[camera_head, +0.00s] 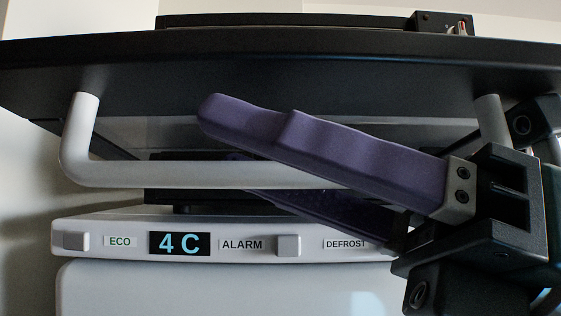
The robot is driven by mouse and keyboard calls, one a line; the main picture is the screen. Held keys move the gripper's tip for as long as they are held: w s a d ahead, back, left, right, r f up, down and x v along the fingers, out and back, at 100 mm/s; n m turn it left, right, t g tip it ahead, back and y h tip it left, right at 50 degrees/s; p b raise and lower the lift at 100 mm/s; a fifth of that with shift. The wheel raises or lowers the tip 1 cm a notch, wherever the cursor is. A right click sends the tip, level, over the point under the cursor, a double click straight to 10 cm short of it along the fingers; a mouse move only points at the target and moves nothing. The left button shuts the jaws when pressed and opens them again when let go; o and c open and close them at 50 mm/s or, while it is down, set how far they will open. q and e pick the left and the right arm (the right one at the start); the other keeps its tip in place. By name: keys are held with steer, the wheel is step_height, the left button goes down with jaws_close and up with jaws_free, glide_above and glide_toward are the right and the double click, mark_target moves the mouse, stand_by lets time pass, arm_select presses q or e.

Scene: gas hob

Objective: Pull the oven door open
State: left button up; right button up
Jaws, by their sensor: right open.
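The oven door (280,75) shows as a wide black panel across the upper part of the head view. A pale grey bar handle (190,174) runs below it on two bent posts. My right gripper (222,135) comes in from the right with its two purple fingers apart. One finger passes in front of the bar and hides its right part. The other finger is behind the bar and partly hidden by it. The bar lies between the fingers in this view; I cannot tell whether either touches it. My left gripper is not in view.
Below is a white control panel (222,258) with a "4 C" display (180,244), ECO, ALARM and DEFROST labels and square knobs. A pale wall (25,200) is at the left. A dark box-like thing (290,20) shows at the top.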

steer(key=shift+d+f+b, duration=0.25)
steer(key=shift+b, duration=0.05)
steer(key=b+v, duration=0.8)
steer(key=v, duration=0.1)
steer(key=shift+d, duration=0.2)
